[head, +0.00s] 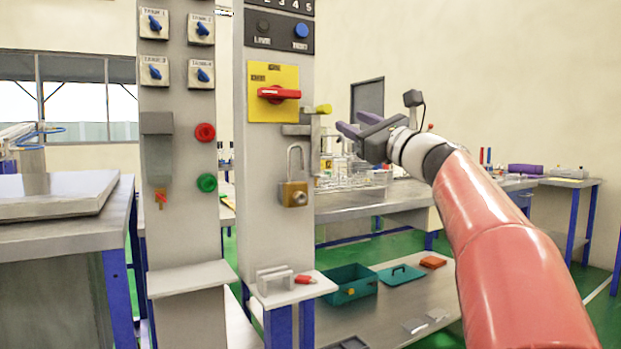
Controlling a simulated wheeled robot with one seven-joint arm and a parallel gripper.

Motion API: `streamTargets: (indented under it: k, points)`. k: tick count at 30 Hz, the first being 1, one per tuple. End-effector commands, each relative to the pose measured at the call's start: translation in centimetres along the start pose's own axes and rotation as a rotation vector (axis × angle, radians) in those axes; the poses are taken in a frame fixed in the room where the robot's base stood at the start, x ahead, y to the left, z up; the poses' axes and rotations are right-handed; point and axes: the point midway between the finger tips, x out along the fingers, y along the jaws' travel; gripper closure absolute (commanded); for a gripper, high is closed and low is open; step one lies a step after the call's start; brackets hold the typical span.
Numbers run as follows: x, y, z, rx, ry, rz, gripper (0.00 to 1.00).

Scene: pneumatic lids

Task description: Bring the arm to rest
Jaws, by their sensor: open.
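My arm reaches in from the lower right with its red link in front of the room. I see nothing held between the fingers. A yellow-tipped lever (318,109) on the post's right side is close to the fingers; I cannot tell whether they touch.
A padlock (293,193) stands out from the post. A second post (180,120) carries blue knobs and red and green buttons. A workbench (365,203) with glassware stands behind my gripper. A teal box (348,285) sits on the low shelf. Open air lies above my arm.

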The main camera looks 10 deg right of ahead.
Motion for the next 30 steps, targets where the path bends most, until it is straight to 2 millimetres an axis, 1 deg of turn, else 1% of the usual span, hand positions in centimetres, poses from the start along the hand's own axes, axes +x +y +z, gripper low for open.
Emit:
streamTargets:
  k: [2,5,8,9,11,12,14,15,17,18,20,21,23,24,27,30]
  points:
    - [-0.1,0.7,-0.2,-0.023,0.016,0.013,0.58]
    - [-0.8,3.7,-1.2,-0.132,0.088,0.073,0.58]
    - [-2.7,9.0,-3.4,-0.338,0.208,0.202,0.58]
    - [-4.0,11.4,-4.5,-0.437,0.258,0.272,0.58]
    - [-6.4,15.0,-6.4,-0.593,0.324,0.389,0.58]
    - [-8.2,17.3,-7.6,-0.695,0.36,0.471,0.58]
    - [-11.2,20.4,-9.4,-0.844,0.402,0.599,0.58]
    - [-13.3,22.2,-10.6,-0.942,0.423,0.689,0.58]
    - [-16.8,24.8,-12.3,-1.086,0.442,0.828,0.58]
    - [-19.2,26.4,-13.5,-1.18,0.447,0.924,0.58]
    - [-22.9,28.5,-15.2,-1.319,0.442,1.074,0.58]
    - [-25.4,29.7,-16.4,-1.41,0.43,1.175,0.58]
    - [-29.1,31.1,-17.9,-1.534,0.404,1.323,0.58]
    - [-31.3,31.9,-18.9,-1.609,0.38,1.416,0.58]
    - [-36.0,33.1,-20.9,-1.763,0.313,1.618,0.58]
    - [-39.1,33.7,-22.2,-1.863,0.253,1.759,0.58]
